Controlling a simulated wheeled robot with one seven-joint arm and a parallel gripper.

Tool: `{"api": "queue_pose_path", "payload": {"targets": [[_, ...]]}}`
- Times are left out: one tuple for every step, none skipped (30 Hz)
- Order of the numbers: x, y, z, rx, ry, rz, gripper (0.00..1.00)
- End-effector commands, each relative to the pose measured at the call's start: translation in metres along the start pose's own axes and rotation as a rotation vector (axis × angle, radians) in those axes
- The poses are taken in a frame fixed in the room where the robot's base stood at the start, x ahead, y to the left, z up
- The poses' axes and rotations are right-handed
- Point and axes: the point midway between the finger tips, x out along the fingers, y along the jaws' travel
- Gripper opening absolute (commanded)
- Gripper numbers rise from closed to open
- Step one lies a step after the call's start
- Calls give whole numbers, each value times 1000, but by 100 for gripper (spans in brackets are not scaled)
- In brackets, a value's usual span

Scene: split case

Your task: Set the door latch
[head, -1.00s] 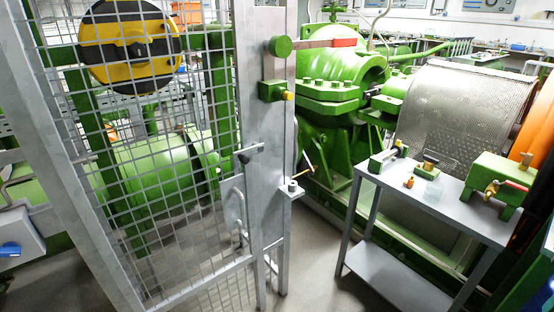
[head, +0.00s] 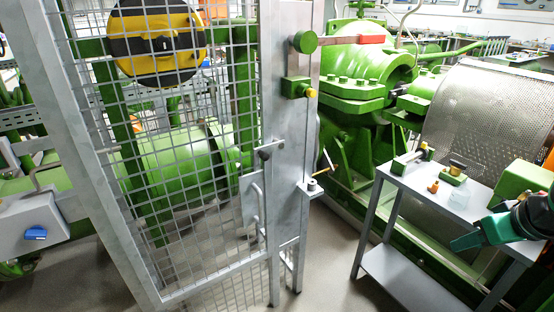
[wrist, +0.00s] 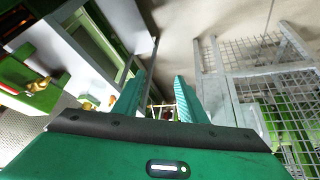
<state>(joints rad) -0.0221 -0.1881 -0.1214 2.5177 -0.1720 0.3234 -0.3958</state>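The mesh door (head: 185,215) stands left of centre in the head view, beside a grey post (head: 297,140). A dark latch knob (head: 265,154) shows at the door's edge, above a grey plate with a pull handle (head: 256,205). On the post are a green block with a yellow knob (head: 297,88) and a small bracket (head: 312,188). Whether the latch is engaged cannot be told. My gripper (head: 466,242) is at the right, well apart from the door. In the wrist view, its teal fingers (wrist: 160,88) are apart with nothing seen between them.
A grey bench (head: 415,200) with small green fixtures stands between door and gripper, close to my gripper. A red-tipped lever (head: 370,39) sticks out from the post. Green machinery (head: 352,90) stands behind. A grey box with a blue switch (head: 35,233) is at left. Floor in front is clear.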

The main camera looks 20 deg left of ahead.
Motion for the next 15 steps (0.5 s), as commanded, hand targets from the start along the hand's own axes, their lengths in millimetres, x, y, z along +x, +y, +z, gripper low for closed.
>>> {"api": "queue_pose_path", "payload": {"targets": [[18, -26, -27, -100, 65, -41, 38], [26, -41, -44, -157, 114, -64, 38], [36, -64, -65, -228, 182, -94, 38], [43, -82, -80, -278, 233, -116, 38], [48, -100, -95, -325, 286, -138, 38], [54, -125, -113, -381, 355, -167, 38], [57, -144, -125, -418, 408, -187, 38], [60, -164, -137, -452, 461, -208, 38], [62, -190, -150, -489, 531, -233, 38], [62, -208, -160, -513, 584, -250, 38], [62, -227, -168, -533, 637, -266, 38], [61, -251, -179, -553, 706, -285, 38], [60, -268, -186, -563, 756, -296, 38], [58, -284, -191, -570, 803, -306, 38], [56, -303, -197, -573, 860, -317, 38]]}}
